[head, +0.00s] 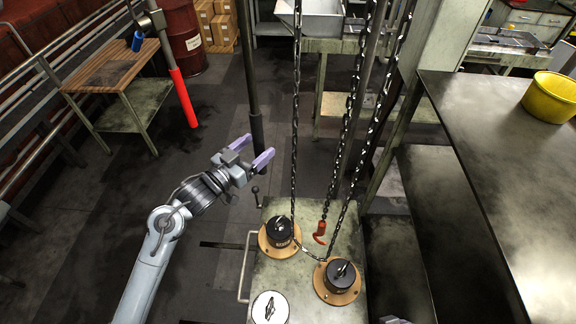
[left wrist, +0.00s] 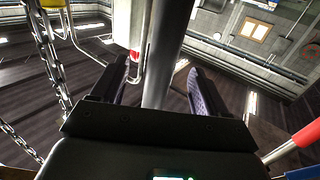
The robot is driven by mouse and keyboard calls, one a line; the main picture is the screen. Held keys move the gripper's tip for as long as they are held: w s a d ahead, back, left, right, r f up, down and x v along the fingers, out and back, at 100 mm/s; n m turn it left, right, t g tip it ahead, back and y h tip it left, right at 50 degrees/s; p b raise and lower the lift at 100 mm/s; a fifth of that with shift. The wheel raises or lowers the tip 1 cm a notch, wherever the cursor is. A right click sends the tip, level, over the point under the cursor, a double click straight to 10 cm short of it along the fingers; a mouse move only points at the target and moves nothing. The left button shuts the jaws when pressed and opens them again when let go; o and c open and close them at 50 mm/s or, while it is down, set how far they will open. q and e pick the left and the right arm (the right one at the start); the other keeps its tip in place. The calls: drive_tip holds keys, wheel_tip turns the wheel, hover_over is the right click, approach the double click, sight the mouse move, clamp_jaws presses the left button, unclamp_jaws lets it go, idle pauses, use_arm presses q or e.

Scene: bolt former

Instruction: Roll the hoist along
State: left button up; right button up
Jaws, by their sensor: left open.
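The hoist shows as hanging dark chains (head: 350,110) with a red hook (head: 320,232) low over the grey cart top. A dark pole (head: 252,80) with a thicker black lower end hangs left of the chains; its upper end is out of view. My left gripper (head: 254,151) is open at the lower end of this pole. In the left wrist view the pole (left wrist: 166,50) runs up between the spread fingers (left wrist: 155,88), with gaps visible beside it. The chain also shows at left in that view (left wrist: 48,50).
The cart (head: 275,194) carries black lifting-eye parts (head: 279,231) on orange-brown flanges. Another pole with a red grip (head: 183,97) hangs at left, near a wooden-topped table (head: 110,65). A steel bench (head: 500,170) with a yellow bowl (head: 551,97) stands at right. Floor left of the cart is open.

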use_arm(q)
drive_tip(key=shift+w+d, duration=0.35)
drive_tip(key=shift+w, duration=0.1)
clamp_jaws()
